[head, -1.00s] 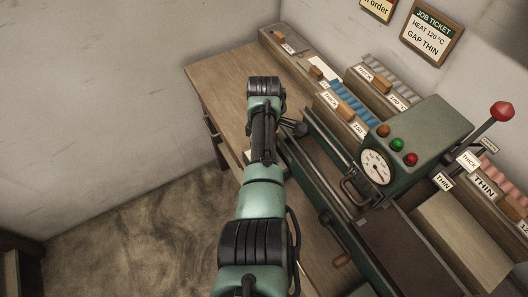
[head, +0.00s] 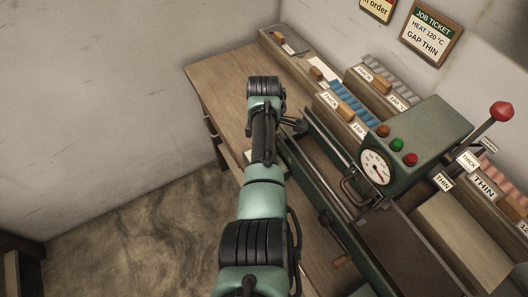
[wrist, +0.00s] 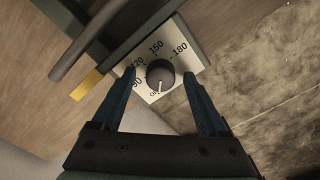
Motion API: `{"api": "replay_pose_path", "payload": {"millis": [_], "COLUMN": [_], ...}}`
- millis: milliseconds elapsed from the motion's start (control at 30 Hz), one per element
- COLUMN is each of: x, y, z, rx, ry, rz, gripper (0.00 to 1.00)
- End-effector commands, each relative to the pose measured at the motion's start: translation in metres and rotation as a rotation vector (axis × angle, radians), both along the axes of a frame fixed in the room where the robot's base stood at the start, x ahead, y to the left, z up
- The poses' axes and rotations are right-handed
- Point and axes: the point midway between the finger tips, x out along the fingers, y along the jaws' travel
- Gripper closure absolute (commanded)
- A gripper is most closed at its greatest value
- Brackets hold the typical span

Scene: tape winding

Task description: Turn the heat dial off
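The heat dial (wrist: 160,75) is a dark grey round knob on a pale plate, with 90, 120, 150, 180 and an off mark around it. Its white pointer line faces the bottom of the picture, towards the off mark. My gripper (wrist: 159,72) is open, with one blue-black finger on each side of the knob and visible gaps between. The dial cannot be made out in the head view, where my arm reaches over the bench beside the green machine (head: 430,130).
The machine carries a round gauge (head: 376,167), coloured lamps or buttons (head: 397,145) and a red-knobbed lever (head: 502,111). Labelled trays of tape rolls (head: 350,105) stand behind it. The bench's left end (head: 215,80) is clear. A job ticket (head: 432,32) reads heat 120 °C, gap thin.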

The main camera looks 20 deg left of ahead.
Motion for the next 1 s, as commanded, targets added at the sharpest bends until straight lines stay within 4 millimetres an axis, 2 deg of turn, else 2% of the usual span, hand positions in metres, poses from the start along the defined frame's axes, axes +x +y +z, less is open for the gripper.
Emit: {"api": "replay_pose_path", "payload": {"millis": [233,367,800,1000], "x": [0.000,0.000,0.000,0.000], "y": [0.000,0.000,0.000,0.000], "z": [0.001,0.012,0.102,0.125], "rx": [0.000,0.001,0.001,0.000], "ry": [0.001,0.000,-0.002,0.000], "rz": [-0.001,-0.001,0.000,-0.001], "gripper": [0.24,0.24,0.24,0.24]}}
